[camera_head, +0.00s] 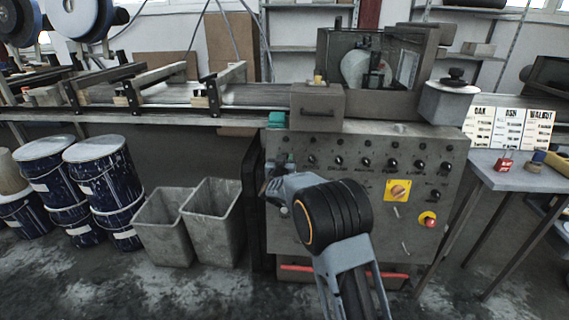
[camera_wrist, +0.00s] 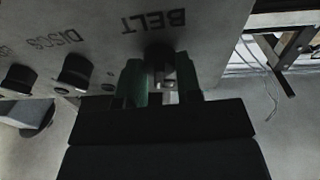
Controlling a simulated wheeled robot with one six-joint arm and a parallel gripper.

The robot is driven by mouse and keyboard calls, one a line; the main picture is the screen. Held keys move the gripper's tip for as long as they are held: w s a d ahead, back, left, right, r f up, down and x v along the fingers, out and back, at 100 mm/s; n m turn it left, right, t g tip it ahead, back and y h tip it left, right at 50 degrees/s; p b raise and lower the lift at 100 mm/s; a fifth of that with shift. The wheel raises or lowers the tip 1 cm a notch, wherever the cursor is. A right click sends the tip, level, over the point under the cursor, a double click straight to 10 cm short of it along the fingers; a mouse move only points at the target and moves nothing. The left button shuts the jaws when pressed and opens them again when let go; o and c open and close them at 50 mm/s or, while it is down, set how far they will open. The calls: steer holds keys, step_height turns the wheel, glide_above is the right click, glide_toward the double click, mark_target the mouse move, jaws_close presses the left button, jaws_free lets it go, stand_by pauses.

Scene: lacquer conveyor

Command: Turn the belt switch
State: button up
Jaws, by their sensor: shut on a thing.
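The grey control panel (camera_head: 365,210) of the machine faces me in the head view and carries several black knobs. In the wrist view, upside down, the "BELT" label (camera_wrist: 153,21) stands on the panel face. The black belt switch (camera_wrist: 160,52) sits by that label, between the green-tipped fingers of my gripper (camera_wrist: 162,75). My gripper is shut on the belt switch, and the fingers hide part of it. In the head view my gripper (camera_head: 277,182) is at the panel's left edge, partly covered by my wrist. The belt switch is hidden there, and its turn angle cannot be told.
The "DISCS" knob (camera_wrist: 76,70) is beside my gripper in the wrist view. A yellow-backed switch (camera_head: 398,190) and a red button (camera_head: 429,219) are further right on the panel. Grey bins (camera_head: 212,212) and blue drums (camera_head: 104,180) stand left of the machine.

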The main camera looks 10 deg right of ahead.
steer(key=shift+r+m+g+h, duration=0.1)
steer(key=shift+m+g+h, duration=0.25)
steer(key=shift+m, duration=1.75)
steer(key=o, duration=0.9)
steer(key=shift+o, duration=0.2)
steer(key=p+v, duration=0.1)
steer(key=v, duration=1.2)
steer(key=shift+s+p, duration=0.35)
steer(key=shift+a, duration=0.15)
